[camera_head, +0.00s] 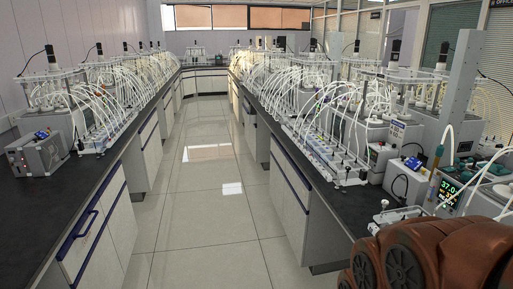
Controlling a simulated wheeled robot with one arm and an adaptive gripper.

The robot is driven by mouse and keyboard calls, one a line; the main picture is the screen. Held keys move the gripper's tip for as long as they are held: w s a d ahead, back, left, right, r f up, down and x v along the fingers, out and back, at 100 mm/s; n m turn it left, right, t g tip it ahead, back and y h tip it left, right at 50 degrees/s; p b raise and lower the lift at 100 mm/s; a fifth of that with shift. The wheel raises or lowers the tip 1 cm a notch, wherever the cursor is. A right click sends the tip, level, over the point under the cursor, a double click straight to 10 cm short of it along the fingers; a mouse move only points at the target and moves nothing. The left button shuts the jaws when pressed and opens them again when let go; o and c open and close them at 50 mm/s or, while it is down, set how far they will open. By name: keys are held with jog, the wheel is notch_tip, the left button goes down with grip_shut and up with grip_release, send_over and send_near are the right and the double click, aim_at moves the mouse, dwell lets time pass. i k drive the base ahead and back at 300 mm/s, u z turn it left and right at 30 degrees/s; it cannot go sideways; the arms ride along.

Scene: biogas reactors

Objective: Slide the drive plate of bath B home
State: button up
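My gripper is not in view. Rows of water baths with bottles, white tubing and black stirrer motors line both benches. The nearest bath on the right bench (420,128) has a white and blue control unit (396,132) at its front. The nearest bath on the left bench (50,95) has a grey unit (38,154) in front of it. I cannot read any letter that marks bath B. I cannot make out its drive plate or how that plate sits.
White tube racks (330,160) run along the right bench's aisle edge. The tiled aisle (205,190) between the benches is clear.

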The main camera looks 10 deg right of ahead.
aim_at(391, 61)
jog(key=u, duration=0.05)
jog(key=i, duration=1.75)
jog(key=z, duration=0.25)
jog(key=i, duration=1.6)
jog(key=z, duration=0.2)
